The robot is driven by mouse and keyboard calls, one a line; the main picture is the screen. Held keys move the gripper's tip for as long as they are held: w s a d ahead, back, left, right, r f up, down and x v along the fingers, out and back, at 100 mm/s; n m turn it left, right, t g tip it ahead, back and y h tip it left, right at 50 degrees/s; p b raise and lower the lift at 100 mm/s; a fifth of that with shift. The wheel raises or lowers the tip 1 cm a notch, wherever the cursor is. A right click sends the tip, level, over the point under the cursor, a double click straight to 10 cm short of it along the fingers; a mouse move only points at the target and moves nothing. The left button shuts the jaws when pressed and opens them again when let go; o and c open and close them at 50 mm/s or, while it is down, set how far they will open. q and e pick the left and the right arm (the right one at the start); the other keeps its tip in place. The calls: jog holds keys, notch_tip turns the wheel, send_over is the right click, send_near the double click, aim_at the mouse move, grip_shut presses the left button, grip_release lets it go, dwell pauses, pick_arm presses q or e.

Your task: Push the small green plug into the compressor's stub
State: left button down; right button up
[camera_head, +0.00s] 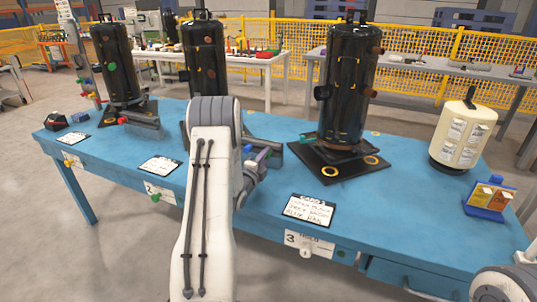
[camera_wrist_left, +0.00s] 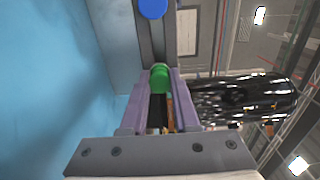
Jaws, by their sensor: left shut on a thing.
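My left gripper (camera_wrist_left: 160,88) is shut on the small green plug (camera_wrist_left: 160,76), whose rounded end shows between the purple-grey fingertips. In the head view the left gripper (camera_head: 260,158) is low over the blue table, partly hidden by my own arm. It is beside a grey holder (camera_head: 272,148); in the wrist view a blue plug (camera_wrist_left: 152,8) is on grey structure ahead. Black compressors (camera_head: 348,85) stand upright on the table; the middle one (camera_head: 204,55) is partly behind my arm. Brown stubs (camera_head: 376,48) show on the right one. My right gripper is out of view.
The blue table (camera_head: 400,215) carries a cream cylinder (camera_head: 464,135) and a blue card stand (camera_head: 490,196) at right. A written card (camera_head: 309,211) lies near the front edge. Another grey holder (camera_head: 142,124) stands left. Free table lies right of the card.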

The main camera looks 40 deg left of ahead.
pick_arm(q)
jog(key=shift+b+v, duration=0.45)
jog(key=shift+v, duration=2.25)
jog(key=shift+s, duration=0.2)
jog(key=shift+d+r, duration=0.1)
